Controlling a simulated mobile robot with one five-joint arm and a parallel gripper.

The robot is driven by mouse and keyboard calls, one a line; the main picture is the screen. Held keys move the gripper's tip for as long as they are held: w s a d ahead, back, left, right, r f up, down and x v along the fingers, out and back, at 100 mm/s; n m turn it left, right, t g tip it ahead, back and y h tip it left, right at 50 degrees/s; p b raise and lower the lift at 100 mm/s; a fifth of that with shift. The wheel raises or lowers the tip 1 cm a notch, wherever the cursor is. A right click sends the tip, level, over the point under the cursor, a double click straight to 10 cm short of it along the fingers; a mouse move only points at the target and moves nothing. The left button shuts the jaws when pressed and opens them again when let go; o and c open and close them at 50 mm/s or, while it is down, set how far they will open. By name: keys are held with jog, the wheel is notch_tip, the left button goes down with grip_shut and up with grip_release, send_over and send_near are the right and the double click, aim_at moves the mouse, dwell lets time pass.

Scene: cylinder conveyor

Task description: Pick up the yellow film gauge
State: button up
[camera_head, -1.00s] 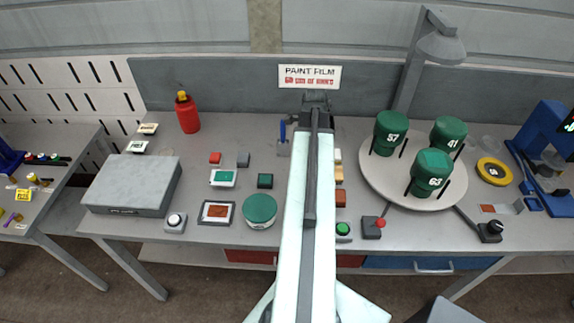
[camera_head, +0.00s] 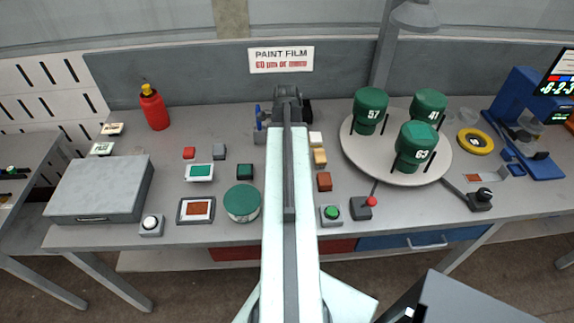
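A round yellow gauge (camera_head: 475,141) with a dark face and pale marking lies on the grey bench at the right, beside the round turntable. It is the yellow round thing I take for the film gauge. My arm reaches forward over the middle of the bench. My gripper (camera_head: 288,98) is at its far end, near the back panel and well left of the yellow gauge, with the turntable between. Its fingers are dark and small, so I cannot tell whether they are open. I see nothing held.
The turntable (camera_head: 359,163) bears three green numbered cylinders. A blue stand (camera_head: 514,95) with a screen is right of the gauge. A black-knobbed device (camera_head: 481,199) is in front of it. A lamp (camera_head: 415,15) hangs behind. A grey case (camera_head: 100,187) lies left.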

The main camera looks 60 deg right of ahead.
jog(key=shift+f, duration=0.7)
jog(key=shift+r, duration=0.2)
grip_shut()
notch_tip(320, 180, up, 10)
jog(key=p, duration=1)
jog(key=shift+r, duration=0.15)
